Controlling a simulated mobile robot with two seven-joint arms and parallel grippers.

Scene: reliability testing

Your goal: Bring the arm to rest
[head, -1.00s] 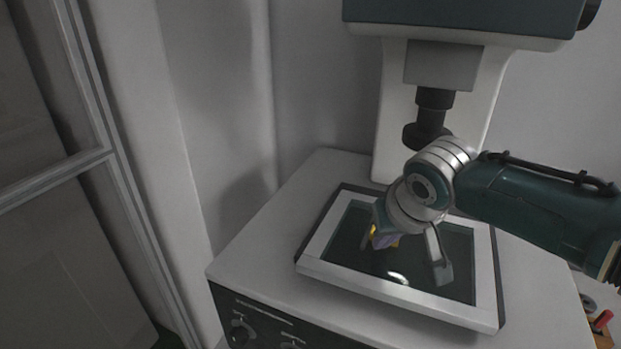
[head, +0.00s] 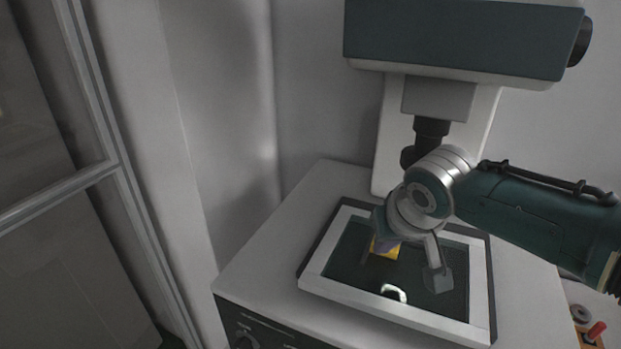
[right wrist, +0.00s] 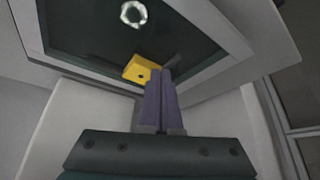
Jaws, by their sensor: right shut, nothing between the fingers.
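My right arm comes in from the right in the head view, over the framed stage of the machine. My right gripper (head: 382,243) points down above the dark stage plate (head: 343,262). Its purple fingers are shut together and empty in the right wrist view (right wrist: 162,78). A small yellow block (head: 386,252) lies on the plate, just past the fingertips and partly hidden by them. It also shows in the right wrist view (right wrist: 141,69), beside the tips. Whether the tips touch it I cannot tell. My left gripper is not in view.
A light ring (head: 393,292) shows on the plate in front of the gripper. The machine's column and teal head (head: 455,42) rise close behind my wrist. A red-handled item (head: 596,331) lies at the lower right. A framed panel (head: 60,195) stands at the left.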

